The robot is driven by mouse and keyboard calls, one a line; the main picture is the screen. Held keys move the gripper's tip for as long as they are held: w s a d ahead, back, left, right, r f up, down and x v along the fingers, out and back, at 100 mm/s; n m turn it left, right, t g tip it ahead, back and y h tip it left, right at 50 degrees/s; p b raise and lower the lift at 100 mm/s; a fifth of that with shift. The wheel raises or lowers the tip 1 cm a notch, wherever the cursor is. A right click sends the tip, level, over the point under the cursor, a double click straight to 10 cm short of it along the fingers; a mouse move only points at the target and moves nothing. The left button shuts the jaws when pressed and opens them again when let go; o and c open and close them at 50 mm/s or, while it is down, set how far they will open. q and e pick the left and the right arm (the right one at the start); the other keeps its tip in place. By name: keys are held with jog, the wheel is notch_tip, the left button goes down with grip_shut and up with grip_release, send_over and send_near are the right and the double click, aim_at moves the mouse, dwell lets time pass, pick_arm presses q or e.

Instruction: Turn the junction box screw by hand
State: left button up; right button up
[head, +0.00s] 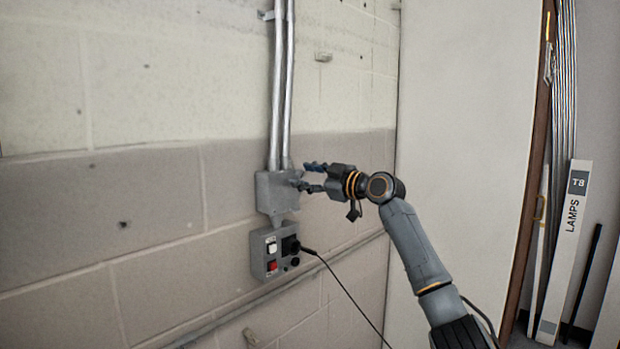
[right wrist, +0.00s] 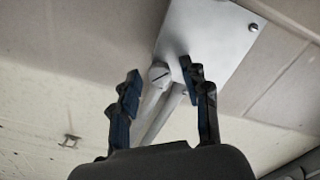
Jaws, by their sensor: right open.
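The grey junction box (head: 272,193) is on the block wall below two vertical conduits in the head view. Its metal cover (right wrist: 212,42) fills the upper middle of the right wrist view. A round, slotted screw head (right wrist: 159,75) shows at the cover's corner, between the two fingertips in the picture. My right gripper (head: 312,177) is at the box's right side, fingers pointing left at it. In the right wrist view the gripper (right wrist: 161,74) is open, with a visible gap between each finger and the screw. I cannot tell how deep the fingertips reach. My left gripper is not in view.
A grey switch box (head: 262,256) with a white and a red switch is mounted just below, with a black cable (head: 343,288) plugged in. Two conduits (head: 283,90) run up the wall. A smaller cover screw (right wrist: 253,27) shows at another corner. A lamp carton (head: 566,245) stands far right.

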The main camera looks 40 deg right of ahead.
jog(key=s+d, duration=0.1)
jog(key=s, duration=1.1)
dwell(0.5)
